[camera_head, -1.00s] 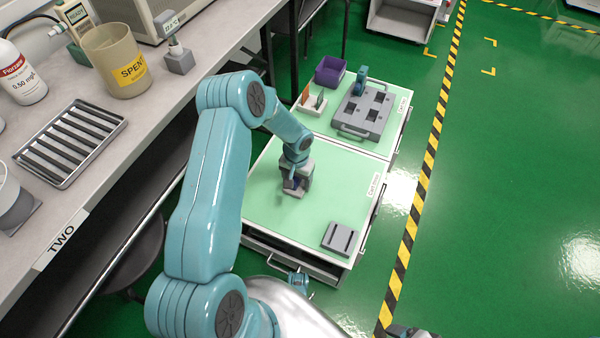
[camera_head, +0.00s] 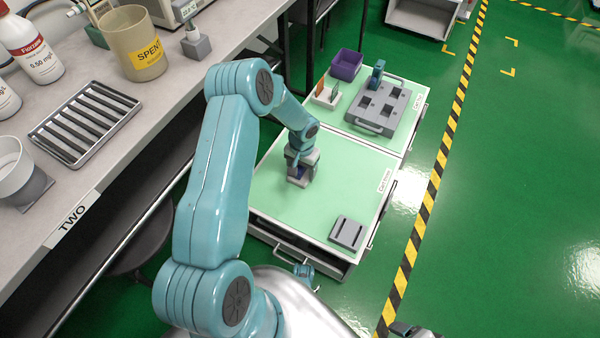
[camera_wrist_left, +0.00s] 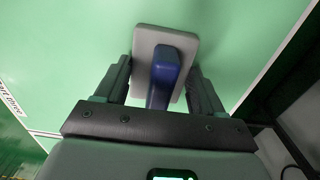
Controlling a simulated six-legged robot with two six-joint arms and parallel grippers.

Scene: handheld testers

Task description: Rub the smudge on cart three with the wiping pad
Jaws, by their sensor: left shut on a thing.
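My left gripper (camera_head: 302,170) is low over the pale green top of cart three (camera_head: 270,205). It is shut on the wiping pad, a grey rounded plate (camera_wrist_left: 183,42) with a blue handle (camera_wrist_left: 163,78) between the fingers in the left wrist view. In the head view the pad (camera_head: 299,182) is mostly hidden by the gripper. I cannot tell whether its face touches the cart top. I see no smudge; the arm and pad may cover it. A dark grey part at the bottom edge may be my right gripper (camera_head: 412,330); its jaws are unclear.
A grey slotted block (camera_head: 348,233) lies on cart three's near right corner. The adjoining cart holds a grey fixture (camera_head: 376,108), a purple bin (camera_head: 346,65) and a small rack (camera_head: 327,95). A bench (camera_head: 120,155) runs along the left. Cart three's middle right is clear.

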